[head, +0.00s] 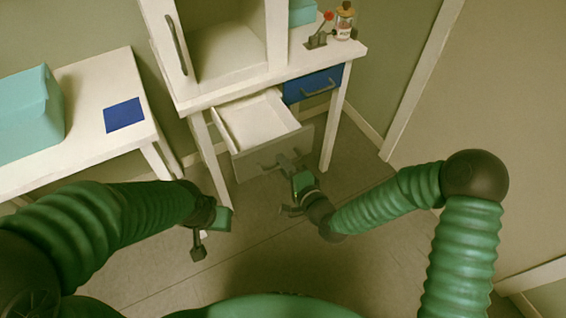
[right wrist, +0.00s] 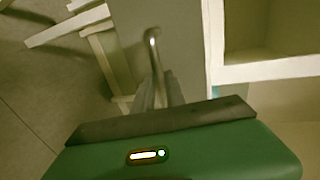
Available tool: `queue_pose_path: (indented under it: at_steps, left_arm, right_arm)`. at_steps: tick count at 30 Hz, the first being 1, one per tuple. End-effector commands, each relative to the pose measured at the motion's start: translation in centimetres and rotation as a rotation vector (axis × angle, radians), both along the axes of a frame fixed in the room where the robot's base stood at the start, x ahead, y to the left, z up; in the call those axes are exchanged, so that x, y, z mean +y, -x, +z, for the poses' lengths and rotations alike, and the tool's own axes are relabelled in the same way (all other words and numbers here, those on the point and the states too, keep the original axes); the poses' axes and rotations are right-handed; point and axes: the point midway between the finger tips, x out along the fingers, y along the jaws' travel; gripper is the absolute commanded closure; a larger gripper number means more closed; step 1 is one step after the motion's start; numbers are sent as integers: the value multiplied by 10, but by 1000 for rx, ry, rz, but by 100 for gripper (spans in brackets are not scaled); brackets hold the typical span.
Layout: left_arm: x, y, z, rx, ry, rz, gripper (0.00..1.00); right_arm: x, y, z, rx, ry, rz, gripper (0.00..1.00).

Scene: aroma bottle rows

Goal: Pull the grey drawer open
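The grey drawer (head: 240,168) is pulled well out of the white table, left of the blue drawer. Its white inside shows and looks empty. Its front carries a grey bar handle (right wrist: 153,42), seen close in the right wrist view. My right gripper (head: 287,162) is at this handle in front of the drawer. Its fingers (right wrist: 160,93) look closed around the handle, partly hidden by the gripper body. My left gripper (head: 203,235) hangs apart from the drawer, lower left of it; its finger opening is unclear.
The blue drawer (head: 313,84) is shut. A white open cabinet (head: 230,55), a bottle (head: 344,22) and a small red-topped lever device (head: 318,38) stand on the table. A side table (head: 95,80) with a teal box (head: 28,115) is at left. Floor before the drawer is clear.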

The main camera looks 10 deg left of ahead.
Motion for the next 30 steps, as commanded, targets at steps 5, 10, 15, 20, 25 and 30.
queue_pose_path:
  at_steps: [5,10,15,20,25,30]
  left_arm:
    - [0,0,0,0,0,0,64]
    - [0,0,1,0,0,0,64]
    - [0,0,9,0,0,0,64]
    - [0,0,19,0,0,0,64]
    - [0,0,64,-1,0,0,64]
    - [0,0,98,-1,0,0,64]
  right_arm:
    - [0,1,0,0,0,1,81]
    - [-1,2,2,-3,-1,1,81]
    - [-15,22,8,1,1,0,81]
    - [-41,60,18,3,-1,0,81]
    - [-64,96,37,10,-4,-2,81]
    - [-78,115,39,6,-3,0,81]
